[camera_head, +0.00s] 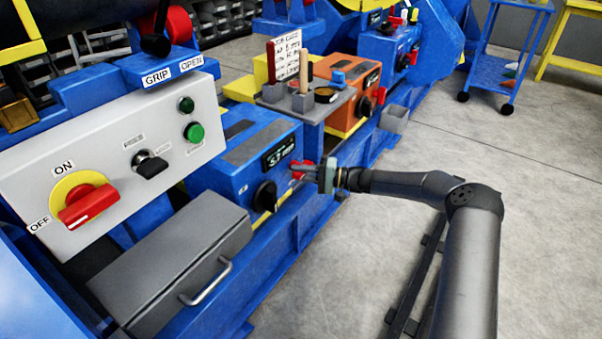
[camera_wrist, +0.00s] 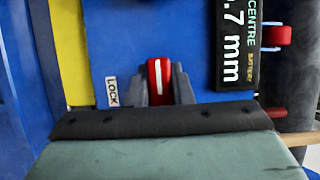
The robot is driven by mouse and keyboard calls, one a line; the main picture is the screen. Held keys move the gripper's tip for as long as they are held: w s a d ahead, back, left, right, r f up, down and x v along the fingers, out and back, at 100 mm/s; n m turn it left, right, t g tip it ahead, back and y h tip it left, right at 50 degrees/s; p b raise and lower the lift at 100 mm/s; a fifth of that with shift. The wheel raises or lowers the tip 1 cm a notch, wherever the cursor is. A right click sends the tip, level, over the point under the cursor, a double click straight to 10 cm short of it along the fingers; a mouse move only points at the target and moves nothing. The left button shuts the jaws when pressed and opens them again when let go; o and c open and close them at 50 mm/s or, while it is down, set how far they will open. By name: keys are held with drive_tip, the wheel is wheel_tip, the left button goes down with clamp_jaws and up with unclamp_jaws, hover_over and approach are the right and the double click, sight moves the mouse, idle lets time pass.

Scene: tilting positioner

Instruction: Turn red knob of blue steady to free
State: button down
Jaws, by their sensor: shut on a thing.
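The blue steady (camera_head: 225,178) is a blue box with a dark display and a black knob (camera_head: 265,196) on its front. Its red knob (camera_head: 302,168) sits at the right end of that front. My gripper (camera_head: 310,174) reaches it from the right and is shut on it. In the wrist view the red knob (camera_wrist: 159,78) stands between the two dark fingers, its white line running up the picture. A white LOCK label (camera_wrist: 112,91) is just left of the knob. No FREE label can be seen; the gripper body hides the lower part.
A grey drawer box (camera_head: 175,262) with a handle and a white panel (camera_head: 120,150) with a red ON/OFF switch (camera_head: 88,205) stand to the left. An orange unit (camera_head: 345,90) and a grey tool shelf (camera_head: 310,108) are behind.

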drive_tip(key=shift+w+d+r, duration=0.15)
drive_tip(key=shift+w+d, duration=0.05)
drive_tip(key=shift+w, duration=0.15)
drive_tip(key=c, duration=1.3)
unclamp_jaws()
drive_tip(key=shift+s, duration=0.1)
drive_tip(key=d+p, duration=0.1)
drive_tip(key=d, duration=0.4)
drive_tip(key=s+d+p, duration=0.1)
drive_tip(key=d, duration=0.5)
drive_tip(key=s+d+p, duration=0.1)
drive_tip(key=d+p, duration=0.1)
drive_tip(key=d, duration=0.4)
drive_tip(key=shift+s+d, duration=0.1)
drive_tip(key=shift+s, duration=0.05)
